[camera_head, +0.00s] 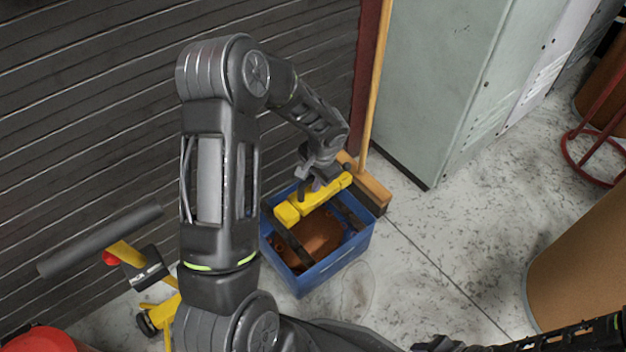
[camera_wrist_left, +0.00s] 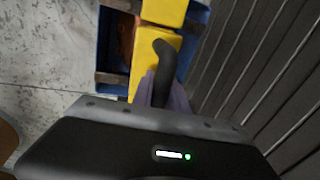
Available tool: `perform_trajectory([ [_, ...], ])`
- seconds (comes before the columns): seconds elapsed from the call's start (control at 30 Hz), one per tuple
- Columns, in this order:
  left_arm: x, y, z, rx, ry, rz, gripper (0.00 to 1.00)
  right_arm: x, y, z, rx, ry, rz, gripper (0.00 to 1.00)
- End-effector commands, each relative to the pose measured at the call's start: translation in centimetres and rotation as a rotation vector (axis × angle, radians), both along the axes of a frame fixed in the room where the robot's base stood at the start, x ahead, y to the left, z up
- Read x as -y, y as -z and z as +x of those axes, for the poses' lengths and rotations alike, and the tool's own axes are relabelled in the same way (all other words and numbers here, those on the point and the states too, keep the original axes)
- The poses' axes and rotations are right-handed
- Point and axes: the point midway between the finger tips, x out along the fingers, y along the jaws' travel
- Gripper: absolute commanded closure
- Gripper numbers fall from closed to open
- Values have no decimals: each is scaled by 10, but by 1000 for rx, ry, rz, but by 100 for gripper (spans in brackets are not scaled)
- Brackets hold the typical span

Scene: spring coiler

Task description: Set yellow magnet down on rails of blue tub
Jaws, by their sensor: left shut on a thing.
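The yellow magnet (camera_head: 316,198) is a long bar with a dark handle, which shows in the left wrist view (camera_wrist_left: 165,55). My left gripper (camera_head: 316,178) is shut on it from above, its pale purple fingers (camera_wrist_left: 165,92) at the handle. The blue tub (camera_head: 318,279) stands on the floor with brown contents inside. Two dark rails (camera_head: 293,247) cross it. The magnet lies crosswise over their far ends, near the tub's back side. I cannot tell whether it touches the rails. A dark part at the bottom edge may be my right gripper; its jaws are unclear.
A broom (camera_head: 369,185) stands right behind the tub, beside a grey-green cabinet (camera_head: 445,90). A dark slatted wall (camera_head: 90,110) is at the left. The floor (camera_head: 440,255) right of the tub is clear up to a brown drum (camera_head: 585,265).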

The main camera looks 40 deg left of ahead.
Motion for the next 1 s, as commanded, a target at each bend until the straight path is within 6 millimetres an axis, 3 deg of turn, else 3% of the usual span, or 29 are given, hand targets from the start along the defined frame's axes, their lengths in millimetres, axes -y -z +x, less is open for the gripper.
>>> perform_trajectory([
  [0.8, 0, 86, 1, 4, 0, 1, 100, 0, 70, 11, 28, 16, -7, 64],
  [1.0, 0, 98, 1, 3, 1, 0, 100, 0, 81, 13, 33, 19, -7, 64],
])
